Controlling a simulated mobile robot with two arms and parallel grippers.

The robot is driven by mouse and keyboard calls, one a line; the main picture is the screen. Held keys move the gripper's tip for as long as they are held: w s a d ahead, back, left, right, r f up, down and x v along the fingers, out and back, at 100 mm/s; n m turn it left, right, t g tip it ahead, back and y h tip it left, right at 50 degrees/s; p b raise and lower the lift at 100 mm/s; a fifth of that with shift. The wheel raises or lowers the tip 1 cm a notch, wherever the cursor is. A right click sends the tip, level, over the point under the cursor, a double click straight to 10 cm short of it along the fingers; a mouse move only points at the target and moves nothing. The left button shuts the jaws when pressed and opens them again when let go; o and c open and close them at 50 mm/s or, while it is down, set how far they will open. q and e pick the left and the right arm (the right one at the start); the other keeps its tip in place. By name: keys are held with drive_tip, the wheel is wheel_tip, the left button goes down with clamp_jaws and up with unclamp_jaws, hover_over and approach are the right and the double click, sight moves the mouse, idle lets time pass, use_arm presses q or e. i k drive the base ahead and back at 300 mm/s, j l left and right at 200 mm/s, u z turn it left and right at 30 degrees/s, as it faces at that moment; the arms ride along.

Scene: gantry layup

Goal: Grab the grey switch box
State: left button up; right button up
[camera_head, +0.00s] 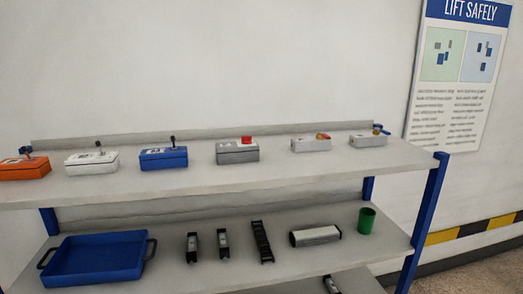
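A grey box with a red block on top (238,154) stands on the upper shelf, right of the middle of the row. A smaller light grey box with a red and yellow part (311,145) is to its right. Another light grey box with a blue part at its right end (367,141) stands at the far right. The frame does not settle which one is the grey switch box. Neither of my grippers shows in the head view.
An orange box (25,172), a white box (91,166) and a blue box (163,160) share the upper shelf (300,174). Below are a blue tray (95,279), several dark parts, a grey cylinder-like piece (315,235) and a green cup (367,221). The upper shelf's front strip is clear.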

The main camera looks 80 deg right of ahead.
sight(233, 152)
drive_tip(key=z, duration=2.65)
drive_tip(key=i+l+z, duration=0.1)
drive_tip(key=i+z, duration=0.15)
drive_tip(key=z, duration=0.15)
drive_tip(key=i+z, duration=0.2)
drive_tip(key=z, duration=0.2)
